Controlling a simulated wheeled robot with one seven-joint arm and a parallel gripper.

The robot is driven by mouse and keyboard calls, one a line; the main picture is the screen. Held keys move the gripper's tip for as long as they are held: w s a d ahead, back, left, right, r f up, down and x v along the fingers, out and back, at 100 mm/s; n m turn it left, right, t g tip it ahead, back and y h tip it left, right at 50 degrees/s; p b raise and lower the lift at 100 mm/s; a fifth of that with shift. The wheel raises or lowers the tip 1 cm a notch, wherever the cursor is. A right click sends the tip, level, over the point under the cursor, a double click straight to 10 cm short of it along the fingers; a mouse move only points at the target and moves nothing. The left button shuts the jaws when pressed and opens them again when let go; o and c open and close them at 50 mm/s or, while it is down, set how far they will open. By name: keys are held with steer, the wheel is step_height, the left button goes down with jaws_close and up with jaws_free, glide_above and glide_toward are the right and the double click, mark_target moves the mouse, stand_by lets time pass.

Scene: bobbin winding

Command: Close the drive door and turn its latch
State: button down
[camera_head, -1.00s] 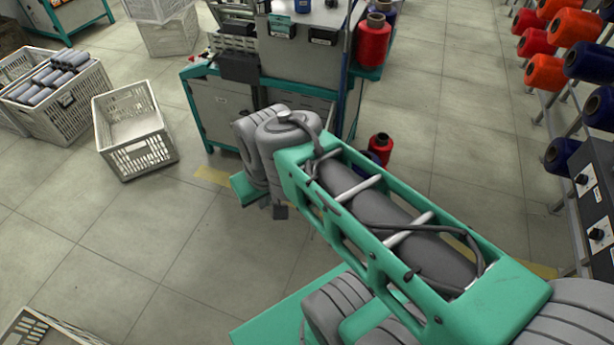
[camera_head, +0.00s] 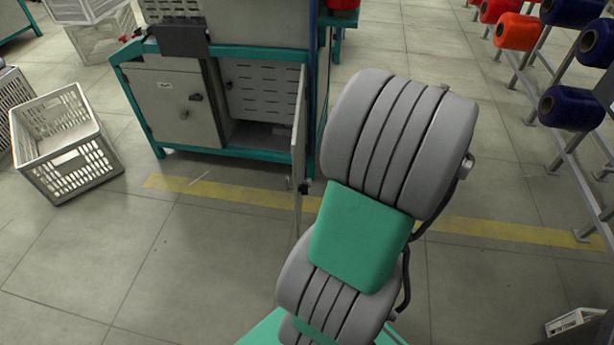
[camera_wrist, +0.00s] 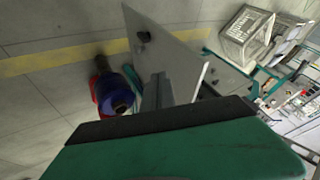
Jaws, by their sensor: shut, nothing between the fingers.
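The drive door (camera_head: 299,135) is the pale right-hand door of the machine's lower cabinet. It stands swung open toward me, almost edge-on in the head view, with its dark latch (camera_head: 304,187) near the free edge. In the head view my arm hides the gripper.
The left cabinet door (camera_head: 165,105) is closed beside the open compartment (camera_head: 262,95). A white crate (camera_head: 65,145) stands on the floor at left. Spool racks (camera_head: 560,110) are at right.

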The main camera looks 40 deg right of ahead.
steer(key=w+a+f+b, duration=0.3)
steer(key=w+f+b, duration=0.2)
steer(key=w+f, duration=0.3)
steer(key=shift+w, duration=0.25)
steer(key=shift+a, duration=0.1)
